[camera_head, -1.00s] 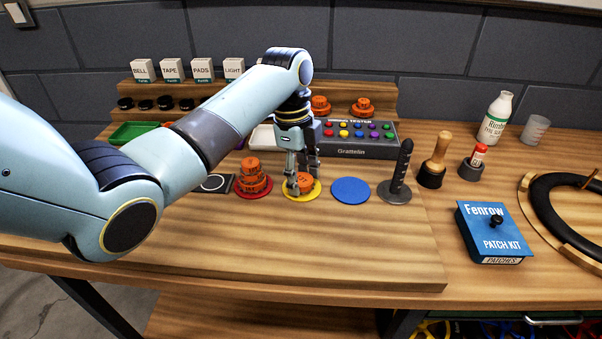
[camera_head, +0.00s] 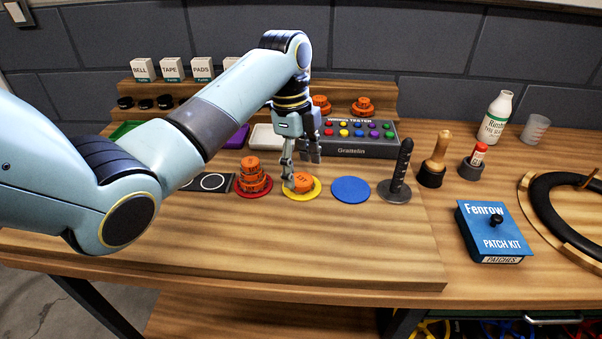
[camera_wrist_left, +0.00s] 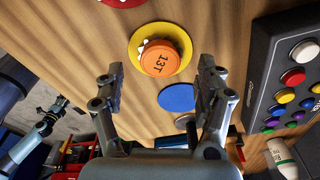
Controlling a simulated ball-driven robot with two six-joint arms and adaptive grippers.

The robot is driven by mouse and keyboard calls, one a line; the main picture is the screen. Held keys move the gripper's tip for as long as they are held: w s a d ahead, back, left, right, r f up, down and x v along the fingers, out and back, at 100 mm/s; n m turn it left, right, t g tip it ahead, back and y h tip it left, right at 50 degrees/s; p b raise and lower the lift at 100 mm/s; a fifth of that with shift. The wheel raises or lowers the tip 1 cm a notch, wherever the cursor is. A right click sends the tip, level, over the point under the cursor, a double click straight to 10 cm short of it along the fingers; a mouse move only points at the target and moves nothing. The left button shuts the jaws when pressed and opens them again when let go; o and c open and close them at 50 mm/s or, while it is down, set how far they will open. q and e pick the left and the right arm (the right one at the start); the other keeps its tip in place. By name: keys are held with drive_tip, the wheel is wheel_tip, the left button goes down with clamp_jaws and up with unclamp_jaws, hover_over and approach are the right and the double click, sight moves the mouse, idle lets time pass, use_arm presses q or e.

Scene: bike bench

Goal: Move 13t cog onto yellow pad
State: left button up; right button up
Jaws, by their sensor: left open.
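The orange 13t cog (camera_head: 303,181) lies on the yellow pad (camera_head: 301,198). In the left wrist view the cog (camera_wrist_left: 159,59), marked 13T, sits within the yellow pad (camera_wrist_left: 186,43), a little toward one edge. My left gripper (camera_head: 302,170) is open and empty above and behind the cog. In the left wrist view its two fingers (camera_wrist_left: 160,80) stand wide apart with nothing between them.
A stack of orange cogs (camera_head: 253,172) stands on the red pad (camera_head: 242,189) to the left. A blue pad (camera_head: 351,190) lies empty to the right, beside a black post (camera_head: 400,170). The button tester (camera_head: 366,152) stands behind. The bench front is clear.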

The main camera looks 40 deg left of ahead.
use_arm(q)
wheel_tip(320, 180, up, 10)
drive_tip(key=a, duration=0.1)
drive_tip(key=shift+f+p, duration=0.2)
drive_tip(key=shift+p, duration=0.25)
drive_tip(key=shift+s+a, duration=0.1)
